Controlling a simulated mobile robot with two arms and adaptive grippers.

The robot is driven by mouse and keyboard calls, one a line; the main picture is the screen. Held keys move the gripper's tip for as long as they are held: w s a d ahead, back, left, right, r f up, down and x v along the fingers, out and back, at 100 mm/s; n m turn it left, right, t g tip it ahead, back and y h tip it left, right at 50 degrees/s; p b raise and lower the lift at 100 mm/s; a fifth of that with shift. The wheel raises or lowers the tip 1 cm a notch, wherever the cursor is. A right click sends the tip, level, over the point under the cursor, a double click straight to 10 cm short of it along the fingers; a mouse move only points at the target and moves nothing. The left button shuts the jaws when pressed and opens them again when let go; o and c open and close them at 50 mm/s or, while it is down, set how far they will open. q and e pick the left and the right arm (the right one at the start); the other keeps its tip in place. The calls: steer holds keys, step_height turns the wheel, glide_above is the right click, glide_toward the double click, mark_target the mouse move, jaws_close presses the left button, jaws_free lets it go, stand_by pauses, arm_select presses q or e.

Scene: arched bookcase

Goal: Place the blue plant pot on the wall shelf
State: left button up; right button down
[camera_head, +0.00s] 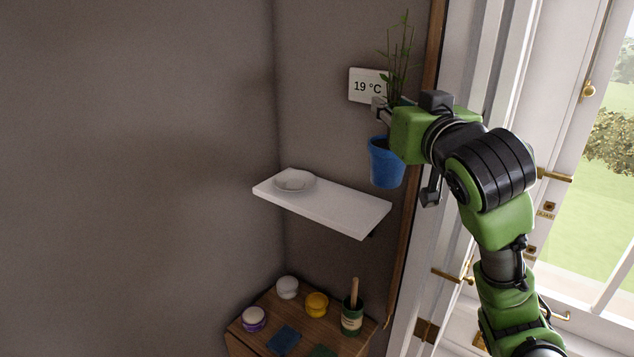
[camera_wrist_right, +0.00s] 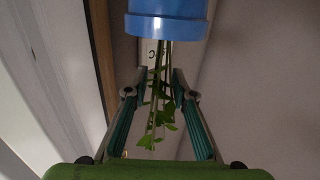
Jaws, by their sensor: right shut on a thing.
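The blue plant pot (camera_head: 385,163) hangs upright in the air beyond the right end of the white wall shelf (camera_head: 340,208), higher than its top and apart from it. Green stems (camera_head: 400,60) rise from the pot. My right gripper (camera_head: 381,108) is shut on the plant just above the pot's rim; the arm partly hides it. In the right wrist view the pot (camera_wrist_right: 167,20) shows at the top, with the stems (camera_wrist_right: 160,95) between the fingers (camera_wrist_right: 159,78). My left gripper is not in view.
A white plate (camera_head: 293,180) lies on the shelf's left end; its right part is bare. A wall thermostat (camera_head: 366,86) is behind the plant. Below is a wooden cabinet (camera_head: 258,340) with several small jars and a green pot with a brush (camera_head: 352,315). A glazed door stands at right.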

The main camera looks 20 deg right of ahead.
steer(key=shift+w+d+r, duration=0.3)
steer(key=shift+r, duration=0.25)
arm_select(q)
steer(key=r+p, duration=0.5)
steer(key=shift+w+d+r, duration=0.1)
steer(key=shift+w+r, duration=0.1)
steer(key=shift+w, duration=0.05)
arm_select(e)
steer(key=w+a+f, duration=0.2)
steer(key=w+f, duration=1)
steer(key=shift+w+a+f, duration=0.3)
steer(key=shift+w+a, duration=0.05)
steer(key=shift+f, duration=0.2)
steer(key=c, duration=1.7)
jaws_free()
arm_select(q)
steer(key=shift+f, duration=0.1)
